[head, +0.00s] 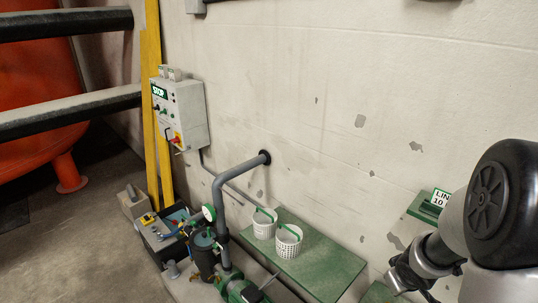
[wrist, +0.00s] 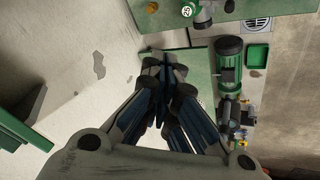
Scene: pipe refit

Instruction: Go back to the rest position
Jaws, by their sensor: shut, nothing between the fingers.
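My gripper (wrist: 166,72) shows in the wrist view with its dark fingers drawn together and nothing between them. Behind the fingertips lies a green surface, and they look apart from it, though the gap is hard to judge. In the head view my arm reaches in at the right edge, in front of the wall. The fingertips cannot be made out there. No rest mark or holder for the arm shows in either view.
In the head view, two white baskets (head: 264,224) (head: 289,241) stand on a green shelf (head: 325,268) by the wall. A grey pipe (head: 219,205) rises beside them, above a green pump (head: 238,288). A control box (head: 182,112) hangs on the wall. Bare floor (head: 60,235) lies at left.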

